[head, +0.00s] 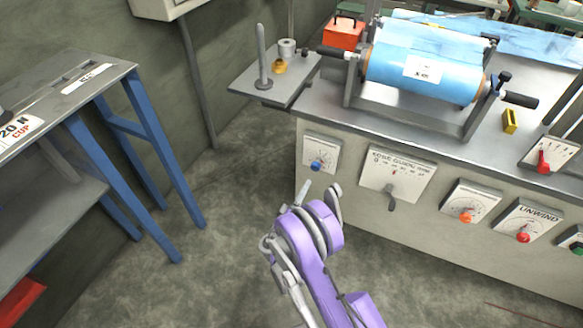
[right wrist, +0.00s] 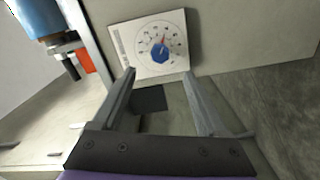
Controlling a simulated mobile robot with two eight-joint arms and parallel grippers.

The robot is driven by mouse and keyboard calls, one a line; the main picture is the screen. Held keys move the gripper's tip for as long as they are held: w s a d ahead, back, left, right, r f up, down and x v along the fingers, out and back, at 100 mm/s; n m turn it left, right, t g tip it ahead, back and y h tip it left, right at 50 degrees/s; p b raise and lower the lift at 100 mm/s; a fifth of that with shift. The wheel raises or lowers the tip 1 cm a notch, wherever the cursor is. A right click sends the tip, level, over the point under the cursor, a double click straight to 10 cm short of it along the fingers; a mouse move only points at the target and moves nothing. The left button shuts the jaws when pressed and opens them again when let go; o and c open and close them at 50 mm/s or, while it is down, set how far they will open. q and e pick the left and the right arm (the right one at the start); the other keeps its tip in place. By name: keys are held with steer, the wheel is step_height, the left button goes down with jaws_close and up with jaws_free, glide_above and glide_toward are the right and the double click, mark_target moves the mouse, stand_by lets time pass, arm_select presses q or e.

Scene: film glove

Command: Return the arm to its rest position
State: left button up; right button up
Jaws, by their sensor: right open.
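My right arm comes up from the bottom of the head view, purple and grey. Its right gripper (head: 318,190) is in front of the machine's front panel, below a dial with a blue knob (head: 316,165). In the right wrist view the two fingers of the right gripper (right wrist: 160,88) are spread apart with nothing between them. The blue knob (right wrist: 160,53) on its white dial plate lies beyond the fingertips, apart from them. My left gripper is not in view.
The machine cabinet (head: 330,208) carries a blue film roll (head: 420,75) and several dials and levers. A side shelf (head: 250,82) juts out at its left. A blue-legged table (head: 150,130) stands at left. Open floor (head: 225,230) lies between.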

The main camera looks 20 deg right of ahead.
steer(key=s+r+m+g+y, duration=0.3)
steer(key=s+r+g+y, duration=0.2)
steer(key=s+r, duration=0.45)
steer(key=s+a+r+m+g+y, duration=0.15)
steer(key=s+a+y, duration=0.35)
steer(key=s, duration=0.6)
steer(key=s+a+r+g+y, duration=0.15)
steer(key=s+a+y, duration=0.25)
steer(key=s+a, duration=0.5)
arm_select(q)
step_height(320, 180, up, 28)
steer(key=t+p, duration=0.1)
steer(key=p, duration=2.3)
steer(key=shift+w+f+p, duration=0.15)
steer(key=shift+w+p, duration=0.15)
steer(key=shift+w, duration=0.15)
arm_select(e)
step_height(320, 180, up, 28)
steer(key=d+t, duration=0.1)
steer(key=d, duration=0.1)
steer(key=shift+s+d+t, duration=0.2)
steer(key=shift+s+t, duration=0.2)
